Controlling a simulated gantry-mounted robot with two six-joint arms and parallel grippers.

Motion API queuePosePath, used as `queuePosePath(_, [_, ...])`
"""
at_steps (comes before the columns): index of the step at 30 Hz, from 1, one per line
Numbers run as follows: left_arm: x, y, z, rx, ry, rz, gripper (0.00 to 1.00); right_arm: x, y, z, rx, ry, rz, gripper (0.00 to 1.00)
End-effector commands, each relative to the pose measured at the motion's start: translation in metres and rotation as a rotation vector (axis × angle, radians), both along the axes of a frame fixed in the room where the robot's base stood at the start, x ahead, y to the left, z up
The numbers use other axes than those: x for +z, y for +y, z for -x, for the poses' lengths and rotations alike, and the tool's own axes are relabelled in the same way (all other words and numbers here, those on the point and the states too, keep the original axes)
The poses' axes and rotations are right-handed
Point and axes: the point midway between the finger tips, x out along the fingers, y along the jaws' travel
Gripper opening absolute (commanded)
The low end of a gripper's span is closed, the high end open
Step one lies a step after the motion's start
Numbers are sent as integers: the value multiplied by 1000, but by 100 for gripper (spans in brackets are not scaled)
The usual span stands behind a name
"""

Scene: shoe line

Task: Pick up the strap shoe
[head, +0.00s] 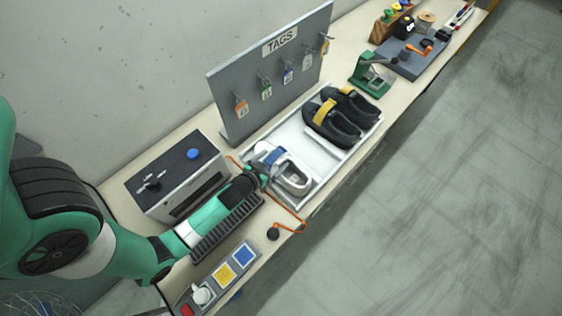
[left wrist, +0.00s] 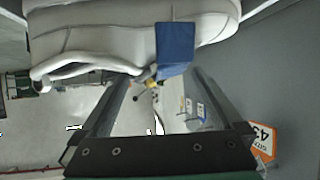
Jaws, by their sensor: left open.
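A pale grey-white shoe (head: 293,181) with a blue strap (head: 275,155) lies at the near left end of the white tray (head: 319,170). My left gripper (head: 264,172) is right beside it at its left side, partly covering it in the head view. In the left wrist view the shoe (left wrist: 95,30) fills the top, with the blue strap (left wrist: 175,45) hanging near the fingertips. The left gripper (left wrist: 160,82) is open, and nothing is clearly held between its fingers. I cannot tell whether a finger touches the shoe. My right gripper is not in view.
A grey tag board (head: 225,90) stands behind the tray. A control box (head: 178,178) with a blue button is at left. An orange crank (head: 290,226) sits in front, and a green press (head: 372,73) beyond.

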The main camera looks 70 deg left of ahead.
Motion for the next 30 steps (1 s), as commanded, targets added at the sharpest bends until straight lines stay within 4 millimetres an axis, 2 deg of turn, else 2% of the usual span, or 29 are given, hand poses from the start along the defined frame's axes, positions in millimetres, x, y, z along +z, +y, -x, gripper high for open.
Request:
queuePosePath(3, [-7, 6, -9, 0, 1, 1, 100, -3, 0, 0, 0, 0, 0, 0])
queuePosePath(10, [-8, 6, -10, -1, 1, 1, 98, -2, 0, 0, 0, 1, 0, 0])
queuePosePath(26, [-7, 6, -10, -1, 1, 1, 3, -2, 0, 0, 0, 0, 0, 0])
queuePosePath(27, [-7, 6, -10, 0, 0, 2, 0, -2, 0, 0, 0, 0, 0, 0])
queuePosePath(30, [-7, 6, -10, 0, -1, 1, 0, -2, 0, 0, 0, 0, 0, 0])
